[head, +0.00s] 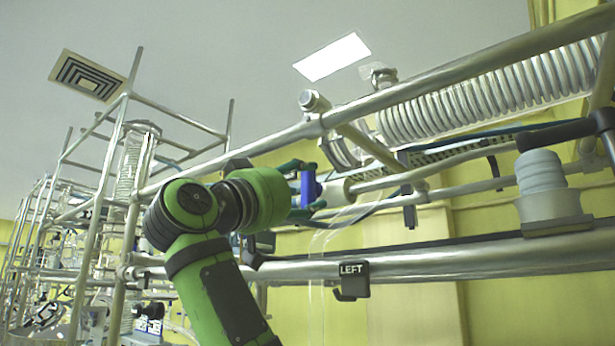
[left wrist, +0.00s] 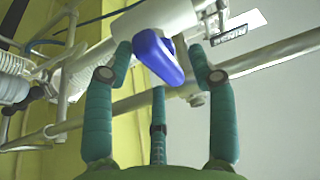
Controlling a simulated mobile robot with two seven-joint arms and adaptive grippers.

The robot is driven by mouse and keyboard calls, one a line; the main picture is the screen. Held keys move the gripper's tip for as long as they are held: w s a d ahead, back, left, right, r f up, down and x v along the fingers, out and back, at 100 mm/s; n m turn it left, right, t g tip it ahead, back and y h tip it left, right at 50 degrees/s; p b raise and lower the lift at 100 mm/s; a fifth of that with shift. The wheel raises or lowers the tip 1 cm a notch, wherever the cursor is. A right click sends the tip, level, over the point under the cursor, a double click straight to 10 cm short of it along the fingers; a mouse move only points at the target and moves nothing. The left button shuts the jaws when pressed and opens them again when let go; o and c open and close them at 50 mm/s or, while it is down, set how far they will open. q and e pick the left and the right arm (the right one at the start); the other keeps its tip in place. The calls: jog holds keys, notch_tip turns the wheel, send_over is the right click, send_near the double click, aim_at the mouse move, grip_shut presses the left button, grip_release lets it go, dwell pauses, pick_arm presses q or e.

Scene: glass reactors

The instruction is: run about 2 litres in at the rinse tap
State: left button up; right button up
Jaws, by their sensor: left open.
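The rinse tap has a blue handle (head: 308,188) at the end of a pale pipe, near the middle of the head view. In the left wrist view the blue handle (left wrist: 158,57) hangs below a white valve body (left wrist: 165,17), with a label reading RINSE (left wrist: 238,28) to its right. My left gripper (head: 313,188) is open at the handle; in the left wrist view its teal fingers (left wrist: 160,55) stand on either side of the handle with gaps. Contact cannot be told. My right gripper is out of view.
A metal rail (head: 450,262) with a LEFT label (head: 354,268) runs below the tap. A slanting pipe (head: 450,65) and coiled glass condenser (head: 490,95) are above right. A grey ribbed fitting (head: 542,172) stands at right. Frames with glassware fill the left.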

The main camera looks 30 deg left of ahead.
pick_arm(q)
jog(key=shift+w+d+r, duration=0.15)
jog(key=shift+w+d, duration=0.1)
jog(key=shift+w, duration=0.3)
jog(key=shift+s+a, duration=0.1)
jog(key=c, duration=1.1)
